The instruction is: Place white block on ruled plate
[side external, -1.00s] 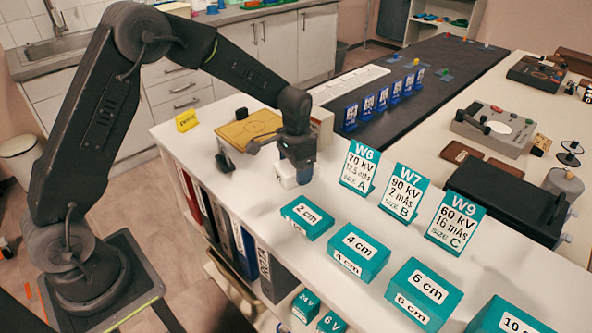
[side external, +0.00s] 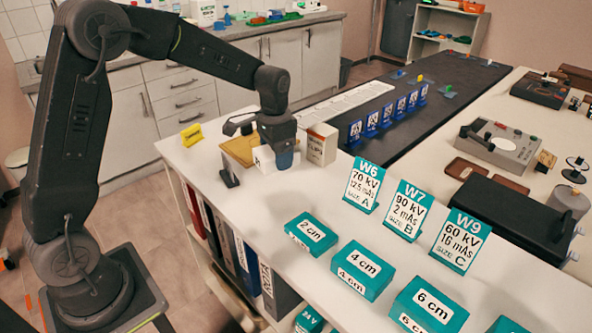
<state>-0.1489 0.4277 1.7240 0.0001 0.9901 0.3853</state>
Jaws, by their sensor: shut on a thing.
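The white block (side external: 264,163) is in the jaws of my gripper (side external: 283,160), which is shut on it. The dark jaws and wrist hide part of the block. The tan ruled plate (side external: 234,150) is just behind and to the left, partly covered by my gripper and the block. The block overlaps the plate's right side in the picture. I cannot tell whether it touches the plate or hangs above it.
A white labelled box (side external: 321,144) stands close to the right of my gripper. A yellow sign (side external: 191,135) is behind left. Teal cards (side external: 362,184) and teal blocks (side external: 311,233) stand to the right and in front. White counter is clear in front of my gripper.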

